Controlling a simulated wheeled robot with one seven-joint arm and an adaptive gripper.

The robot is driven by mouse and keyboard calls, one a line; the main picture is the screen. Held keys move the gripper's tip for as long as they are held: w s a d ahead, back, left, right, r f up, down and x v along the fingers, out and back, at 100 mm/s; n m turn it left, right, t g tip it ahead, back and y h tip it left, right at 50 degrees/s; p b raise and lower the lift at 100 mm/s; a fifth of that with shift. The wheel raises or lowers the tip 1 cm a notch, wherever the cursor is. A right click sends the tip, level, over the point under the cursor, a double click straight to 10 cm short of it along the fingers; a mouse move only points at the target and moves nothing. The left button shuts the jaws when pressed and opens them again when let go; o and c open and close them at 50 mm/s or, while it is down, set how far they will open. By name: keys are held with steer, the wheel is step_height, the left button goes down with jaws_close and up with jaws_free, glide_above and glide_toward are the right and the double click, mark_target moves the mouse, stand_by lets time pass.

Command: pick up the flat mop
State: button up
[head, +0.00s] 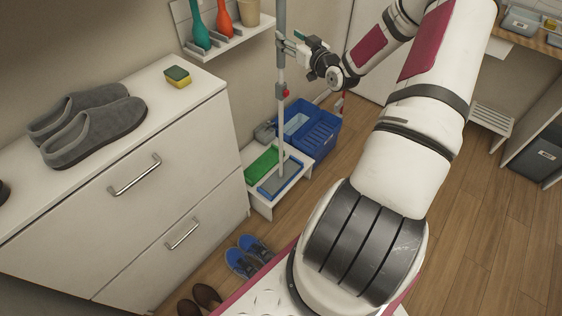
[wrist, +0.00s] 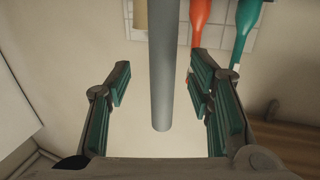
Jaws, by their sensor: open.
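The flat mop (head: 282,130) stands upright, its long grey pole rising from a flat blue-grey head (head: 279,181) on a low white stool (head: 265,206). A small red part shows partway up the pole. My gripper (head: 286,46) is at the upper part of the pole. In the wrist view the grey pole (wrist: 162,70) runs between the two green-padded fingers of my open gripper (wrist: 160,88), with a visible gap on each side. I cannot tell whether any hidden part touches it.
A green tray (head: 262,165) sits beside the mop head. A blue crate (head: 316,130) is behind the stool. A wall rack (head: 225,40) holds a teal and an orange bottle-like item. A white cabinet (head: 150,180) with grey shoes (head: 95,128) and a sponge (head: 178,78) stands left.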

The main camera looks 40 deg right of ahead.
mark_target(284, 33)
steer(key=w, duration=0.5)
steer(key=shift+d+r, duration=0.15)
steer(key=shift+d, duration=0.15)
jaws_close()
steer(key=shift+r, duration=0.1)
